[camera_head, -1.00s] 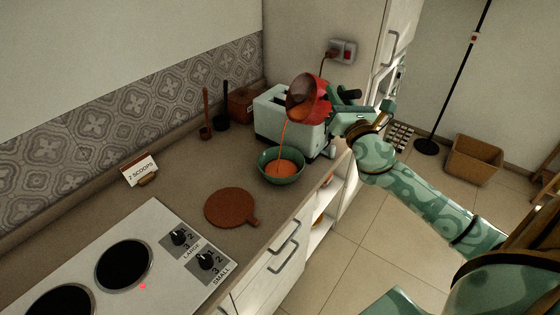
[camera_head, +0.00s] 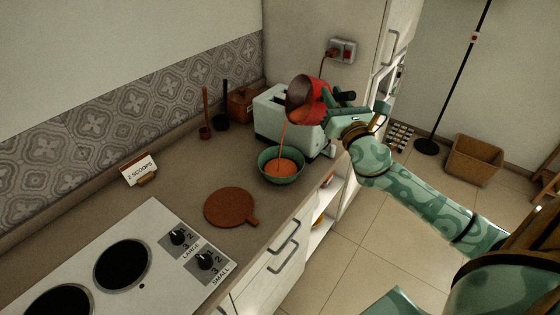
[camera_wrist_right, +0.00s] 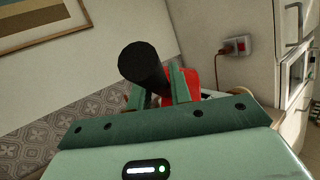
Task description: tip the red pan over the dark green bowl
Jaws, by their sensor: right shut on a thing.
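The red pan (camera_head: 318,103) is held tilted in the air above the dark green bowl (camera_head: 281,177), its open mouth facing left. A thin orange stream runs from the pan's lip down into the bowl, where orange liquid shows. My right gripper (camera_head: 341,101) is shut on the pan's black handle, to the right of the bowl. In the right wrist view the black handle (camera_wrist_right: 142,64) sticks up between the fingers, and part of the red pan (camera_wrist_right: 179,84) shows behind them. My left gripper is not in view.
A white toaster (camera_head: 272,122) stands right behind the bowl. A round brown board (camera_head: 230,207) lies left of the bowl, near a stove (camera_head: 150,262). A "2 SCOOPS" card (camera_head: 139,170) and two upright utensils stand near the wall.

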